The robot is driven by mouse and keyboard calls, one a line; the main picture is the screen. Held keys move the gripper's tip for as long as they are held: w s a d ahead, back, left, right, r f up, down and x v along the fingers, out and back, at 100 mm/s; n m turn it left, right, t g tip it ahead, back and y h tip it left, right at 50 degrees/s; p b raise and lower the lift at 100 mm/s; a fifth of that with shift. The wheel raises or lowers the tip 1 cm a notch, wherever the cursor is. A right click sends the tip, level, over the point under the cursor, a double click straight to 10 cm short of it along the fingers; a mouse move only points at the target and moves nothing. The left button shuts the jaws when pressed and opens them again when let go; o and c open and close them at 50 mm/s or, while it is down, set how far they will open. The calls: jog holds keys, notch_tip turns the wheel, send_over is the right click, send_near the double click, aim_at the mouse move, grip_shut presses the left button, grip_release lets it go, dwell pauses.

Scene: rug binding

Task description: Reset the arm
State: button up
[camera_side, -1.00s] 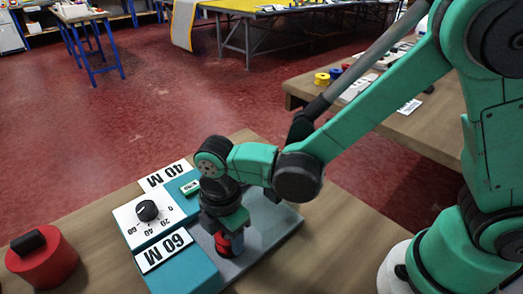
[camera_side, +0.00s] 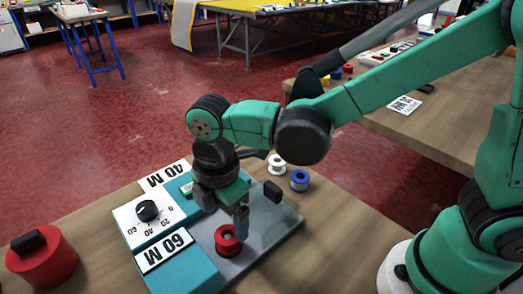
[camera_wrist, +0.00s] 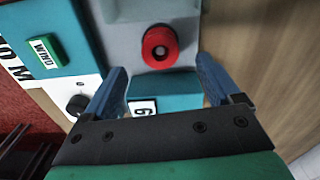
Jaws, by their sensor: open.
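My gripper (camera_side: 236,218) is above the grey plate of the teal winding device, close to a red spool (camera_side: 228,240). In the wrist view its two blue fingers (camera_wrist: 165,90) are spread wide with nothing between them. The red spool (camera_wrist: 160,46) sits upright on the grey plate (camera_wrist: 205,20) beyond the fingertips in that view. The device carries a white dial panel with a black knob (camera_side: 147,210) and signs reading 40 M (camera_side: 165,174) and 60 M (camera_side: 164,250). A green button label (camera_wrist: 43,50) shows in the wrist view.
A white spool (camera_side: 277,164) and a blue spool (camera_side: 299,180) stand on the wooden table behind the plate. A black block (camera_side: 272,192) rises near the plate's back edge. A red cylinder with a black handle (camera_side: 42,262) is at the left.

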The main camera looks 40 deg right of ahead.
jog(key=shift+r, duration=0.1)
jog(key=shift+d+r, duration=0.15)
jog(key=shift+d, duration=0.05)
jog(key=d+r+m+t, duration=0.1)
jog(key=d+m, duration=0.2)
jog(key=d+r+m+t, duration=0.1)
jog(key=d+r+m, duration=0.1)
jog(key=m, duration=0.1)
jog(key=d+r+m+t+y, duration=0.1)
jog(key=d+m, duration=0.2)
jog(key=shift+w+d+r, duration=0.25)
jog(key=shift+w+d, duration=0.05)
jog(key=s+d+r+m+t+h, duration=0.1)
jog(key=d+m+t, duration=0.3)
jog(key=d+m, duration=0.4)
jog(key=shift+s+r+m, duration=0.25)
jog(key=shift+s+m, duration=0.2)
jog(key=shift+m, duration=0.55)
jog(key=shift+c, duration=0.2)
